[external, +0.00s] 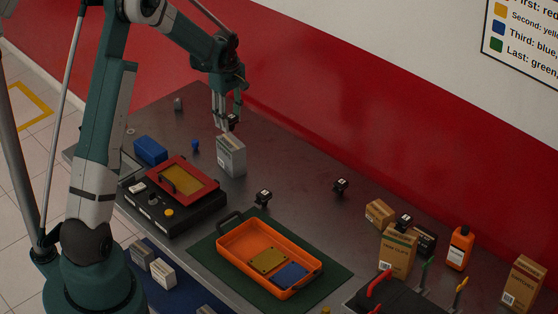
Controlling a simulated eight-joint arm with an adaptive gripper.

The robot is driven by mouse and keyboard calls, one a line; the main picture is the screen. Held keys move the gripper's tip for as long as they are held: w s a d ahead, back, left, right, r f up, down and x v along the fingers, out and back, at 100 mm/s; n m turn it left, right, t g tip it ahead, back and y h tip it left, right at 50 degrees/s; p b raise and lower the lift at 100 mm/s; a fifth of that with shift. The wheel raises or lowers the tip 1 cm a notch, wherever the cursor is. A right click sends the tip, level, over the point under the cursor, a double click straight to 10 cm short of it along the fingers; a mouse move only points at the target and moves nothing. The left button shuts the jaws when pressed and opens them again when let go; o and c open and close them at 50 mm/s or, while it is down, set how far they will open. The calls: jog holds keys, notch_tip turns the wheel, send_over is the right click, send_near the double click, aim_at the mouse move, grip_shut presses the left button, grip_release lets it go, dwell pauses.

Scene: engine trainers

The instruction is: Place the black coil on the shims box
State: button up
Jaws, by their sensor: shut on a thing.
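My gripper (229,120) points down and is shut on a small black coil (234,119) with a pale mark on it. The fingers hide part of the coil. Directly below in the picture stands an upright grey-white box (232,158), which may be the shims box; its label is too small to read. The coil appears slightly above this box's top, with a small gap. Similar black coils stand on the table (263,198), farther right (341,186), and on top of a brown carton (404,222).
A black device with a red frame (205,183), a blue box (150,151) and a small blue knob (195,146) are left of the grey-white box. An orange tray (232,250) lies in front. Cartons and an orange bottle (460,248) stand right. The back middle table is clear.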

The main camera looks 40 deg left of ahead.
jog(key=shift+f, duration=0.25)
jog(key=shift+f, duration=1.75)
jog(key=shift+f, duration=0.2)
jog(key=o, duration=1)
jog(key=shift+c, duration=0.2)
jog(key=shift+r, duration=0.15)
notch_tip(320, 180, up, 12)
jog(key=shift+s+r, duration=0.1)
jog(key=shift+s, duration=0.05)
